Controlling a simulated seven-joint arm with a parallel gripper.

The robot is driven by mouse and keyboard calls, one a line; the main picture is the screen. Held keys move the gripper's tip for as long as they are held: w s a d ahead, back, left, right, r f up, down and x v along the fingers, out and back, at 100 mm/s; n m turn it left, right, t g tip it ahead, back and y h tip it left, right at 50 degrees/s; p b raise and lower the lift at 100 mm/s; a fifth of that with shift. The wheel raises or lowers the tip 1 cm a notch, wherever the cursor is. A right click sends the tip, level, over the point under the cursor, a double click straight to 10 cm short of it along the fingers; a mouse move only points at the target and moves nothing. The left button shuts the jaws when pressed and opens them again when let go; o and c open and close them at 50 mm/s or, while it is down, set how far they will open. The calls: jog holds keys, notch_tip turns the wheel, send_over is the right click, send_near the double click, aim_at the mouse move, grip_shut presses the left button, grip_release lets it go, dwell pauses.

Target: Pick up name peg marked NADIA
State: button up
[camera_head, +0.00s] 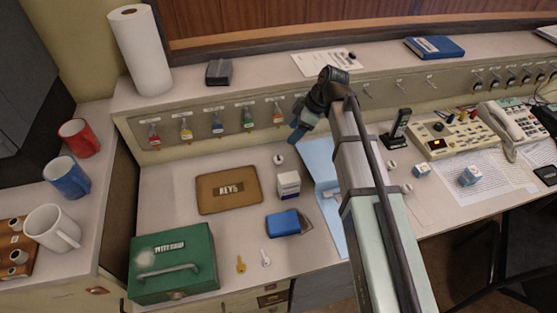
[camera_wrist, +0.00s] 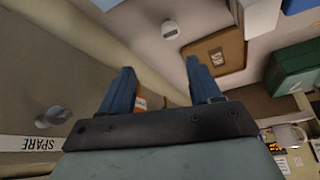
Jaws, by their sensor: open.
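No marking NADIA is readable in either view. Small round white pieces that may be name pegs lie on the desk: one (camera_head: 278,159) left of my gripper's arm, two more (camera_head: 392,163) (camera_head: 407,188) right of it. A round white piece also shows in the wrist view (camera_wrist: 170,30), beyond my fingertips and apart from them. My gripper (camera_head: 298,126) is at the hook panel, above the back of the desk. In the wrist view its blue fingers (camera_wrist: 160,68) are spread, with nothing held between them.
Key tags hang on the panel, an orange one (camera_head: 278,115) close to my gripper; a SPARE label (camera_wrist: 28,143) and metal knob (camera_wrist: 50,117) show nearby. The brown KEYS tray (camera_head: 229,207), white box (camera_head: 288,183), blue item (camera_head: 283,223) and green box (camera_head: 172,280) occupy the desk.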

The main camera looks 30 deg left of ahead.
jog(key=s+r+n+h, duration=0.1)
jog(key=n+h, duration=0.1)
jog(key=n, duration=0.1)
send_over(278, 158)
jog(key=d, duration=0.1)
jog(key=f, duration=0.7)
jog(key=shift+w+d+f, duration=0.2)
jog(key=shift+w+f, duration=0.15)
jog(key=shift+x, duration=2.75)
jog(key=shift+w, duration=0.15)
jog(key=c, duration=1.1)
